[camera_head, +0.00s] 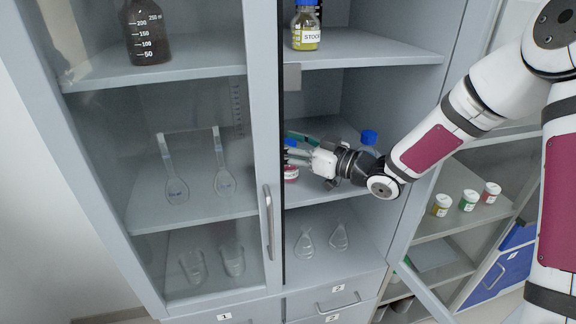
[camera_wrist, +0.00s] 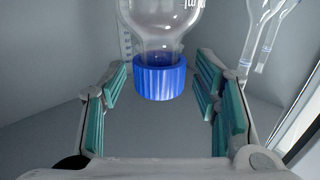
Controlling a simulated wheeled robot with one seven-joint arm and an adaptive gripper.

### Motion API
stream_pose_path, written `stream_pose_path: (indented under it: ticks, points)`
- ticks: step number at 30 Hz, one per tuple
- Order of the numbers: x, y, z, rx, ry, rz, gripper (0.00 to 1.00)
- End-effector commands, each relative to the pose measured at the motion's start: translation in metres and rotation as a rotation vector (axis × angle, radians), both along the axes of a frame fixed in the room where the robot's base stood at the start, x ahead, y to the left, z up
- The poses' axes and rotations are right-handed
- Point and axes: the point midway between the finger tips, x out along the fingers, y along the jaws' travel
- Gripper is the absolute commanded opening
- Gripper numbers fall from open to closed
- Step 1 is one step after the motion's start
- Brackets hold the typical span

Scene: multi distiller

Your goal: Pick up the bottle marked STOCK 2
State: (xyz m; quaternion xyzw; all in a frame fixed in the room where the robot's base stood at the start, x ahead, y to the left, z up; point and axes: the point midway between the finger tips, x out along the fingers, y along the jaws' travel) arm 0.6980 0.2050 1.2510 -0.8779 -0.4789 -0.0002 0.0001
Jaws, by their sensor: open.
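The label STOCK 2 cannot be read in full anywhere. A bottle (camera_head: 305,30) with yellow contents and a blue cap stands on the upper shelf; its label reads STOCK, the rest unreadable. My gripper (camera_head: 296,150) reaches into the middle shelf space, its teal-padded fingers open. In the wrist view, a clear bottle with a blue cap (camera_wrist: 159,82) appears cap-down in the picture, between and beyond the finger pads, with gaps on both sides. Its label is out of frame. A blue cap (camera_head: 290,142) and a red-labelled part (camera_head: 291,173) show by the fingers, partly hidden.
Another blue-capped bottle (camera_head: 369,138) is partly hidden behind my wrist. A dark bottle (camera_head: 146,35) and clear flasks (camera_head: 176,188) stand behind the left glass door. The cabinet's centre door edge (camera_head: 265,150) is close left of my gripper. Small jars (camera_head: 468,200) stand at right.

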Motion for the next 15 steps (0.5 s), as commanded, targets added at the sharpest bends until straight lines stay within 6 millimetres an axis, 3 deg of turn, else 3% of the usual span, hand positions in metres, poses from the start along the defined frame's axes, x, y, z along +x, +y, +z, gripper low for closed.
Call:
stream_pose_path:
  ticks: [5,12,15]
  points:
    - [0.0003,-0.0002,-0.0002,0.000,0.000,-0.001,0.56]
    - [0.0002,-0.0004,-0.0001,0.000,0.000,-0.001,0.03]
    - [0.0002,-0.0005,-0.0001,0.000,0.000,-0.001,0.00]
